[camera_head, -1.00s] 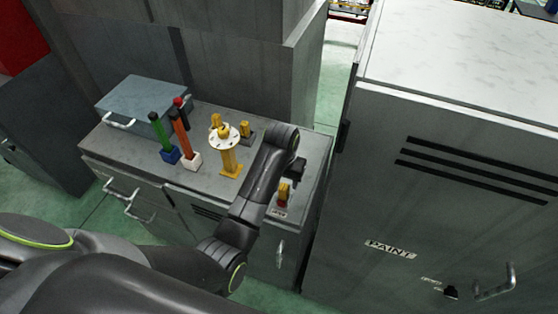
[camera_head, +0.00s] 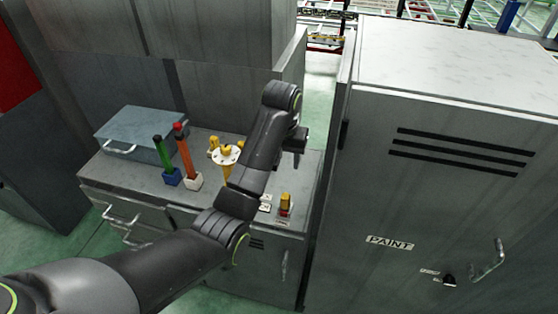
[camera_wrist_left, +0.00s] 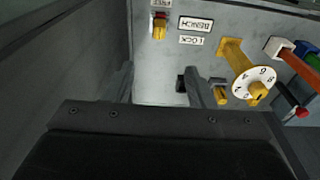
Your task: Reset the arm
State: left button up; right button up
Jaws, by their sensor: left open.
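My left arm reaches in from the lower left of the head view, over the grey workbench (camera_head: 110,176). Its gripper (camera_head: 297,150) is mostly hidden behind the wrist, above the bench's right end. In the left wrist view the gripper (camera_wrist_left: 160,84) has its two fingers apart with nothing between them. The yellow post with a numbered white dial (camera_head: 227,156) is partly covered by my forearm; it also shows in the left wrist view (camera_wrist_left: 252,82). A small yellow switch (camera_head: 285,202) sits on the bench near its front right. My right gripper is not in view.
A grey-blue box (camera_head: 148,127) lies at the back left. A tall paint cabinet (camera_head: 440,200) stands close on the right.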

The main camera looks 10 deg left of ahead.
pick_arm(q)
jog(key=shift+w+d+f, duration=0.15)
jog(key=shift+w, duration=0.15)
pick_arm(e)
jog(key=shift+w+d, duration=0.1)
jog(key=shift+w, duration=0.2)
pick_arm(q)
jog(key=shift+s, duration=0.1)
